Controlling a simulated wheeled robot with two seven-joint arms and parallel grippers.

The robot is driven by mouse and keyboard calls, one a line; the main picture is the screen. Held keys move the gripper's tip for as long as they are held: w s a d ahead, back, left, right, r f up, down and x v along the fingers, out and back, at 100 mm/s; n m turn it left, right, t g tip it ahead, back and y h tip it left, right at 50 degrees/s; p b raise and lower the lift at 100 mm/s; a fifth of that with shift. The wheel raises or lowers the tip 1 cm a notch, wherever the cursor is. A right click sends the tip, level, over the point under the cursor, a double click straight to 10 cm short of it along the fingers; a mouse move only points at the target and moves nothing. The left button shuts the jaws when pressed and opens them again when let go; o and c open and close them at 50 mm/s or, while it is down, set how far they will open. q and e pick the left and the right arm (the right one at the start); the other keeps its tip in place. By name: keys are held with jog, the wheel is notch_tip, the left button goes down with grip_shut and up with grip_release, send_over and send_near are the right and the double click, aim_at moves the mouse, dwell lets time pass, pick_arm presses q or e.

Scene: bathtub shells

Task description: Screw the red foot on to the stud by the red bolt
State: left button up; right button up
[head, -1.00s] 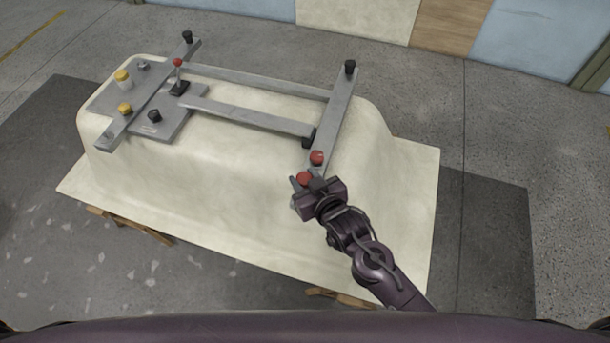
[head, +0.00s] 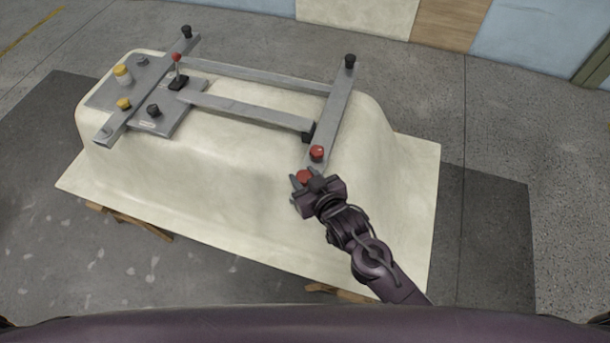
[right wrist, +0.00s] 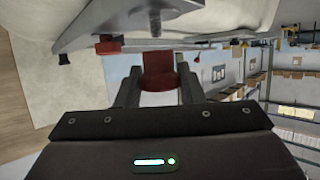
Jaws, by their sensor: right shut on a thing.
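My right gripper (head: 305,180) is shut on the red foot (head: 304,177), at the near end of the right-hand grey crossbar (head: 338,108). In the right wrist view the red foot (right wrist: 158,70) sits between the two dark fingers. The threaded grey stud (right wrist: 155,22) points towards it, roughly in line. The stud's tip appears just apart from the foot; whether they touch is hard to tell. The red bolt (head: 317,152) is on the crossbar just beyond the foot. In the right wrist view red also shows at the bar's edge (right wrist: 108,45). My left gripper is not in view.
The grey frame lies on an upturned cream tub shell (head: 230,185). A plate at left carries yellow (head: 124,103) and black bolts (head: 153,110) and a red-tipped lever (head: 177,70). A black knob (head: 350,61) tops the crossbar's far end. Open floor lies right.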

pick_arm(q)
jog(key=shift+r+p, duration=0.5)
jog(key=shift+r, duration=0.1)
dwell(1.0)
